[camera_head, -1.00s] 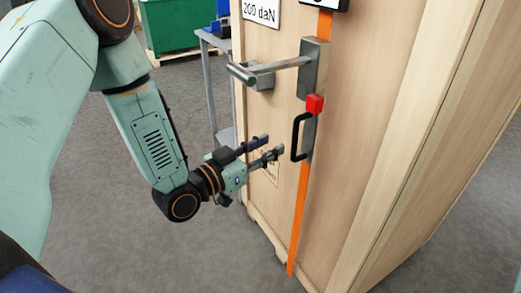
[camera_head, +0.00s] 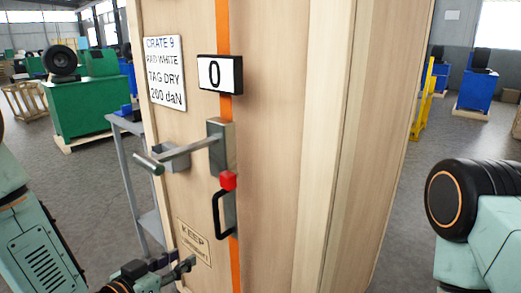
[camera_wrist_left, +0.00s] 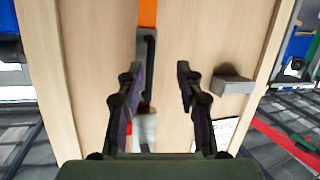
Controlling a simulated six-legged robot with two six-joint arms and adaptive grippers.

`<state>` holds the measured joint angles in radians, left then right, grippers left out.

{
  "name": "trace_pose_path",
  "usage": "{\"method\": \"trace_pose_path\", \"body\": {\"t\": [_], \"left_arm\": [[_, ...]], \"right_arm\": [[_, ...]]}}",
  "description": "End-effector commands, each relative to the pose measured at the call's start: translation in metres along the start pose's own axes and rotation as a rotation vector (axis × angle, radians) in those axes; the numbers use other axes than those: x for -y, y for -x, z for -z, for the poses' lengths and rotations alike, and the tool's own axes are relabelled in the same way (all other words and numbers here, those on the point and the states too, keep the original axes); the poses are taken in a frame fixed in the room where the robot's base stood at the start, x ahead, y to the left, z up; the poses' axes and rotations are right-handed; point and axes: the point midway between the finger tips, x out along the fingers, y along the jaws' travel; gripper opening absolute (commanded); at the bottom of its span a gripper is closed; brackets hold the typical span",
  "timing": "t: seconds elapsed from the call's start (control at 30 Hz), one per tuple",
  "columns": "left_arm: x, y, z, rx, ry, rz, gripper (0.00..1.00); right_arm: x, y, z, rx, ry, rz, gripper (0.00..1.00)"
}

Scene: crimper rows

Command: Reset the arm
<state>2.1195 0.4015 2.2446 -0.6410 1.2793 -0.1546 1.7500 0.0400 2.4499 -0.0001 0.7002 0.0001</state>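A wooden crate (camera_head: 275,150) stands in front of me with an orange strap (camera_head: 236,262) down its face. On the strap sit a grey tensioner (camera_head: 221,148) with a long lever (camera_head: 187,152), a red button (camera_head: 228,180) and a black handle (camera_head: 217,215). A display (camera_head: 220,74) reads 0. My left gripper (camera_head: 174,264) is below and left of the handle, apart from it. In the left wrist view my left gripper (camera_wrist_left: 160,78) is open and empty, facing the crate; the strap (camera_wrist_left: 147,12) shows beyond its fingers. My right gripper is out of view.
A label (camera_head: 165,75) on the crate reads CRATE 9 and 200 daN. A grey stand (camera_head: 128,125) is close behind the crate's left edge. Green (camera_head: 85,110) and blue (camera_head: 475,92) units stand farther back.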

Motion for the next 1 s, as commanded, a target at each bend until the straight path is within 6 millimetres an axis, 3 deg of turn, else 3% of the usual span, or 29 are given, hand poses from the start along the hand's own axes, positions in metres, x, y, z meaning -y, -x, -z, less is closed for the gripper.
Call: {"method": "trace_pose_path", "body": {"t": [0.03,0.2,0.4,0.5,0.6,0.7,1.0], "left_arm": [[-0.002,0.007,-0.034,0.132,0.048,0.034,0.36],[-0.010,0.053,-0.138,0.523,0.187,0.158,0.36],[-0.034,0.140,-0.232,0.927,0.293,0.294,0.36],[-0.047,0.184,-0.262,1.083,0.307,0.342,0.36],[-0.058,0.216,-0.282,1.185,0.293,0.360,0.36],[-0.065,0.231,-0.293,1.232,0.272,0.345,0.36],[-0.067,0.235,-0.297,1.244,0.271,0.341,0.36]], "right_arm": [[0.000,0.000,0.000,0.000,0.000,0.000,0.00],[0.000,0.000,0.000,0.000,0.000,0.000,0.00],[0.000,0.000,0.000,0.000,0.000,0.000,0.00],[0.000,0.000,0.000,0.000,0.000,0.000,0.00],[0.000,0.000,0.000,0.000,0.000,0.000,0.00],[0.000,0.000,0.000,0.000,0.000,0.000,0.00],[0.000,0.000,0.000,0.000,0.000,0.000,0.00]]}}
